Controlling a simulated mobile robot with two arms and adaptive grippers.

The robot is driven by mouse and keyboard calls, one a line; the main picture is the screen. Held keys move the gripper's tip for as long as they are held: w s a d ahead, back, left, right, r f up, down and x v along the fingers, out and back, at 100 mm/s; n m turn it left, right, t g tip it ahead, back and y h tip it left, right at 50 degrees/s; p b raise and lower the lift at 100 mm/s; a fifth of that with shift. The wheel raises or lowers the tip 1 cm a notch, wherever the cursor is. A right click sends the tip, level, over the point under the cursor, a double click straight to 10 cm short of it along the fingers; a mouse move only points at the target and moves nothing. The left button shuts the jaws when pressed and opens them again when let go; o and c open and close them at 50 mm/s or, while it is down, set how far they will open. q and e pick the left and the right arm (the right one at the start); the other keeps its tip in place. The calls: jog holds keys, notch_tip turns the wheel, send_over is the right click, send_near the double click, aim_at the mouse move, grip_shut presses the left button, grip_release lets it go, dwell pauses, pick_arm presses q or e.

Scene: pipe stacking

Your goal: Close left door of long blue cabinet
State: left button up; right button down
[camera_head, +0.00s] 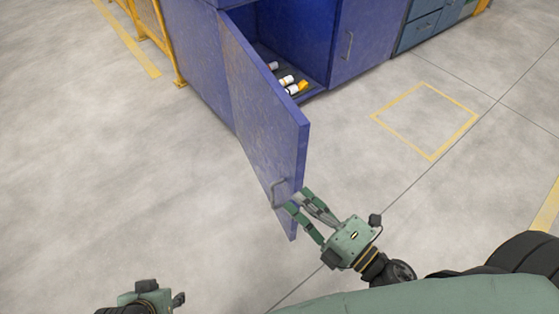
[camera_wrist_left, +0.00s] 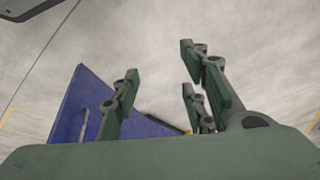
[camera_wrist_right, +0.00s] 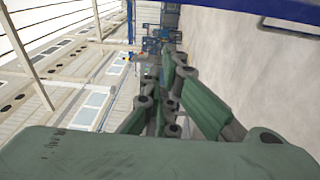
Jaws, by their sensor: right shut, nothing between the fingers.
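The left door (camera_head: 262,110) of the long blue cabinet (camera_head: 195,55) stands wide open, swung out toward me. Its grey handle (camera_head: 277,192) is near the free edge. My left gripper is at the bottom left of the head view, mostly cut off. In the left wrist view its fingers (camera_wrist_left: 160,85) are apart and empty, with the blue door (camera_wrist_left: 90,105) beyond.
Several small bottles or cans (camera_head: 288,82) lie inside the open cabinet. The closed right door (camera_head: 358,40) is beside the opening. A yellow floor square (camera_head: 425,120) lies at the right, and a yellow rail (camera_head: 160,40) stands at the back left. The floor around the door is clear.

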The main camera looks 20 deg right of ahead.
pick_arm(q)
jog(key=shift+s+a+r+g, duration=0.1)
jog(key=shift+s+a+g, duration=0.1)
jog(key=shift+s, duration=0.45)
jog(key=shift+s+a+r+g, duration=0.1)
jog(key=shift+s+a+g, duration=0.1)
jog(key=shift+s, duration=0.4)
pick_arm(e)
jog(key=w+f, duration=0.1)
jog(key=w, duration=0.8)
jog(key=shift+g, duration=0.3)
jog(key=shift+d+f, duration=0.1)
